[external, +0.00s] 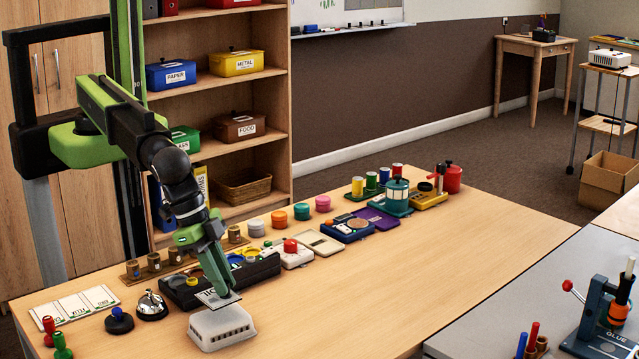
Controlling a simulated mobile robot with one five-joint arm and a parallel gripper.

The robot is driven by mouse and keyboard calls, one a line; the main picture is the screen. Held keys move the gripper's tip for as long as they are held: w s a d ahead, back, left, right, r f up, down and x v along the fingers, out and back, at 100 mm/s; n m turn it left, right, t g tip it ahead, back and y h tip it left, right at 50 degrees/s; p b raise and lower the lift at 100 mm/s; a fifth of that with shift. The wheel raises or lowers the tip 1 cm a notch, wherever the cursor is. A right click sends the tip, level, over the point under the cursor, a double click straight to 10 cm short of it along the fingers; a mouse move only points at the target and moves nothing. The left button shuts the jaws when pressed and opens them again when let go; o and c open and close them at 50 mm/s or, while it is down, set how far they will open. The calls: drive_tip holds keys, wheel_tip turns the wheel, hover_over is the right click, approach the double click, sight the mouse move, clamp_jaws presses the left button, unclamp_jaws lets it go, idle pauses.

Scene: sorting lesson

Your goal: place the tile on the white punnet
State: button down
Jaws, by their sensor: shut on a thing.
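The white punnet (222,328) sits on the wooden table near its front left edge, with slots along its side. It looks upside down, its flat top upward. My gripper (222,291) points down above it and is shut on a thin tile (213,299), white with dark markings. The tile is held slightly tilted just over the punnet's top. I cannot tell whether the tile touches the punnet. My gripper fingers hide part of the tile.
A silver bell (151,306) and a dark blue stamp (119,321) stand left of the punnet. A dark tray (262,268) with coloured pieces lies just behind my gripper. Several coloured pots line the back. The table's right part (420,250) is clear.

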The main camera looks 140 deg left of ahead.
wheel_tip(320, 180, down, 4)
drive_tip(key=b, duration=0.4)
drive_tip(key=shift+f, duration=0.2)
drive_tip(key=shift+r, duration=0.25)
drive_tip(key=shift+f, duration=0.2)
drive_tip(key=c, duration=1.3)
unclamp_jaws()
drive_tip(key=shift+r, duration=0.15)
